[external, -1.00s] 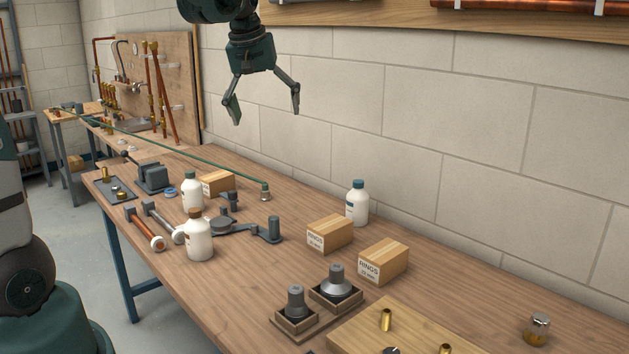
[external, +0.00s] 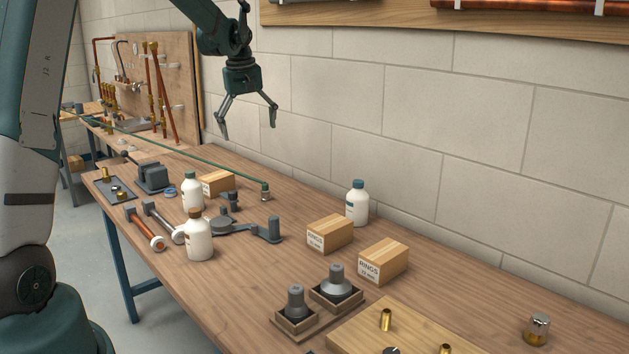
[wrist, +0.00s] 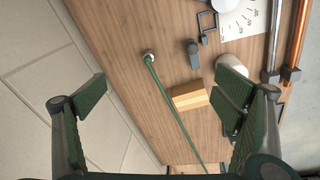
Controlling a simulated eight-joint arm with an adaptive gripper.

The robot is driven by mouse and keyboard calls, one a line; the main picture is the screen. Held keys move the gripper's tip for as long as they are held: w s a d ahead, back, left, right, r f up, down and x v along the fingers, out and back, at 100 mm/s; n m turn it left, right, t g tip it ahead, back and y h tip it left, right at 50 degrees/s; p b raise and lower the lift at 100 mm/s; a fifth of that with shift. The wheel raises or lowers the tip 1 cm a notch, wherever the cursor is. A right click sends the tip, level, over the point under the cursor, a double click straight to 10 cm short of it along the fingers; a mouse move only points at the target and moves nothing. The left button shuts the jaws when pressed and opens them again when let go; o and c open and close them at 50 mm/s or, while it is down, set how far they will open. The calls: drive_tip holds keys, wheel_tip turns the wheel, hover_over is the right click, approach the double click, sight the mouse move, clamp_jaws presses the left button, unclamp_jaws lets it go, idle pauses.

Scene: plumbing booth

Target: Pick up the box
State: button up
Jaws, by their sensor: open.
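Three cardboard boxes stand on the workbench. One plain box (external: 217,183) is toward the back, next to a white bottle (external: 192,191) and the green rod (external: 220,170). Two boxes labelled RINGS, a left one (external: 330,234) and a right one (external: 384,262), stand nearer the camera. My gripper (external: 248,126) is open and empty, fingers pointing down, well above the bench near the wall. In the wrist view a box (wrist: 188,97) lies below and between the spread fingers (wrist: 163,88), right of the rod. The right finger partly hides a white bottle there.
Fittings in trays (external: 335,286) and a wooden board (external: 400,325) are in front. The block wall bounds the back.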

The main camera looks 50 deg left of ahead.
sight(216, 175)
drive_tip(key=a+f+n, duration=0.1)
drive_tip(key=a+f, duration=0.5)
drive_tip(key=a, duration=0.1)
drive_tip(key=s+a+f+n+g, duration=0.1)
drive_tip(key=a+f+n, duration=0.1)
drive_tip(key=a+f, duration=0.4)
drive_tip(key=a+f+n+h, duration=0.1)
drive_tip(key=a+f+n, duration=0.1)
drive_tip(key=a+f, duration=0.4)
drive_tip(key=shift+s+a+g, duration=0.15)
drive_tip(key=shift+s+a, duration=0.05)
drive_tip(key=shift+a, duration=0.7)
drive_tip(key=shift+s+a+g, duration=0.15)
drive_tip(key=shift+a, duration=0.7)
drive_tip(key=shift+f, duration=1.3)
drive_tip(key=shift+d+f, duration=0.1)
drive_tip(key=shift+f, duration=2.5)
